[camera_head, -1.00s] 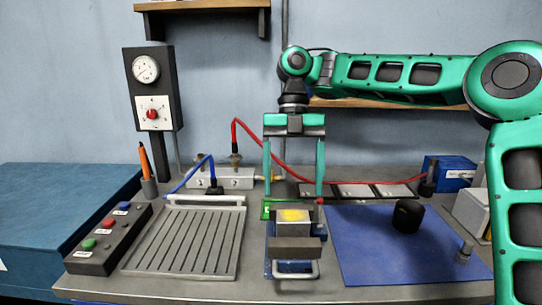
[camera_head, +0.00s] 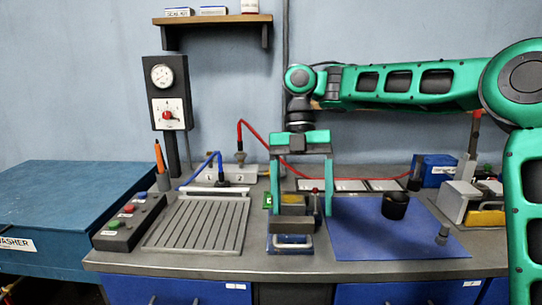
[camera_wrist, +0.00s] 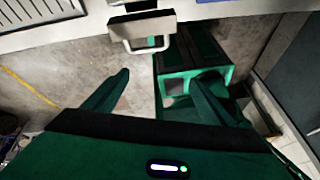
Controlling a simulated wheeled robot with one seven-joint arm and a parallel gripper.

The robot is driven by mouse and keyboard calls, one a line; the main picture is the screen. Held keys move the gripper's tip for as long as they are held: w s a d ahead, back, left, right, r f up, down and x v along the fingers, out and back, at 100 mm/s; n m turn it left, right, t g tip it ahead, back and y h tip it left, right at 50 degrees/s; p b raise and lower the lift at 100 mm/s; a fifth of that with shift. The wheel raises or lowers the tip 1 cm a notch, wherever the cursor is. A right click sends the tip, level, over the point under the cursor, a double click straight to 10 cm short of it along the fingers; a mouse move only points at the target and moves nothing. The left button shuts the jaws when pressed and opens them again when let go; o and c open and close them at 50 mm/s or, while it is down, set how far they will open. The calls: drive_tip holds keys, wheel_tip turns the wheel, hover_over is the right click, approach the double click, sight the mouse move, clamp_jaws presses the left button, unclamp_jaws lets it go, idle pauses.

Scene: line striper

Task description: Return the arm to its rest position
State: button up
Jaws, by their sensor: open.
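My gripper (camera_head: 302,212) hangs pointing down at the end of my green arm in the head view. Its two fingers are wide apart, with nothing held. In the picture the fingers flank the vise-like fixture (camera_head: 290,241) at the bench's front, which has a yellow patch on top. In the wrist view the open fingers (camera_wrist: 160,80) are over the floor, short of the bench edge, and the fixture's handle (camera_wrist: 148,43) is beyond them. My arm is bent, with the forearm roughly level across the upper right.
The bench (camera_head: 210,264) carries a slotted plate (camera_head: 195,226), a button box (camera_head: 128,222), a blue mat (camera_head: 390,240) with a black cup (camera_head: 395,205), and hoses behind. A shelf (camera_head: 215,19) hangs above. A blue cabinet (camera_head: 60,210) stands at left. Bare floor (camera_wrist: 75,75) shows before the bench.

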drive_tip(key=s+d+f+n+t, duration=0.1)
drive_tip(key=s+d+f+n, duration=0.3)
drive_tip(key=s+d+n, duration=0.4)
drive_tip(key=s+d+f+n+t, duration=0.2)
drive_tip(key=s+d+f+n, duration=0.3)
drive_tip(key=d+n, duration=0.9)
drive_tip(key=s+d+f+n+t, duration=0.1)
drive_tip(key=s+d+f+n, duration=0.3)
drive_tip(key=s+d+n, duration=0.7)
drive_tip(key=shift+d+f+t, duration=0.25)
drive_tip(key=shift+d+t, duration=0.15)
drive_tip(key=shift+d, duration=0.1)
drive_tip(key=shift+w, duration=0.1)
drive_tip(key=shift+w+f, duration=0.25)
drive_tip(key=shift+w, duration=0.35)
